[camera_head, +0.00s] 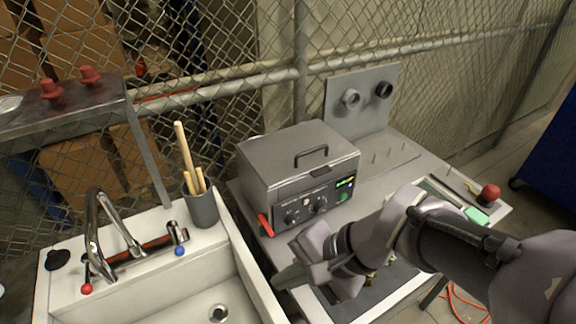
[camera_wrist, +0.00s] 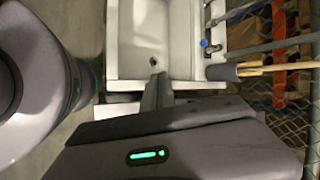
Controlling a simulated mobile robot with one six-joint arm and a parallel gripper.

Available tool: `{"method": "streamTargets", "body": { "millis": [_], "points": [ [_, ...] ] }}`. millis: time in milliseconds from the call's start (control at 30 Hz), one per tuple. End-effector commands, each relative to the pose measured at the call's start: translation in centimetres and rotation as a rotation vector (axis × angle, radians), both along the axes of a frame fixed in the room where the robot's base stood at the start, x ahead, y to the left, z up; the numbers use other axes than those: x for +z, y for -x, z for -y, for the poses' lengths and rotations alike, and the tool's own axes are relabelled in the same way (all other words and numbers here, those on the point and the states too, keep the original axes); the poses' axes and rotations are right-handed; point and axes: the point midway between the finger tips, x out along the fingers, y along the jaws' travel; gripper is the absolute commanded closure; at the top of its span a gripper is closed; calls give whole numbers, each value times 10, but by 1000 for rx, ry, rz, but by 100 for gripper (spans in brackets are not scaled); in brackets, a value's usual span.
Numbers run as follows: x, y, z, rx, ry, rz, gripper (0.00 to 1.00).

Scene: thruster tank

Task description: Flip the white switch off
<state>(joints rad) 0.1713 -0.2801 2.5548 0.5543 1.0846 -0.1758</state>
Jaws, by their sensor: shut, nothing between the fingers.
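A grey metal box with a lid handle (camera_head: 290,158) stands on the worktop. Its front panel has dark knobs, a small lit display, a green button and a small pale spot (camera_head: 307,198) that may be the white switch. The spot is too small to tell its position. A red lever (camera_head: 265,225) sits at the panel's left end. My gripper (camera_head: 287,277) is shut and empty, in front of and below the panel, near the sink's right edge. In the wrist view my shut fingers (camera_wrist: 156,90) point toward the sink; the panel is not in that view.
A white sink (camera_head: 180,290) with a chrome faucet (camera_head: 98,235) is at the left. A grey cup (camera_head: 202,208) with wooden sticks stands behind it. A plate with two round fittings (camera_head: 362,100) stands behind the box. A red knob (camera_head: 488,194) is at the worktop's right end.

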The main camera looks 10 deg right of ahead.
Motion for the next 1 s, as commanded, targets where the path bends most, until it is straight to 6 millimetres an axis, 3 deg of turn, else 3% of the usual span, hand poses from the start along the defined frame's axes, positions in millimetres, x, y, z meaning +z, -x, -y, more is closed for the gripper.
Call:
{"method": "streamTargets", "body": {
  "millis": [133, 233, 333, 400, 500, 633, 767, 1000],
  "points": [
    [22, -36, -10, -228, -268, -166, 100],
    [28, -75, 1, -472, -479, -270, 100],
    [19, -117, 34, -778, -665, -346, 100],
    [2, -136, 65, -990, -754, -376, 100],
    [-28, -145, 107, -1243, -820, -397, 100],
    [-59, -141, 141, -1447, -843, -402, 100],
    [-71, -138, 152, -1510, -844, -401, 100],
    [-72, -138, 152, -1510, -844, -400, 100]
  ]
}}
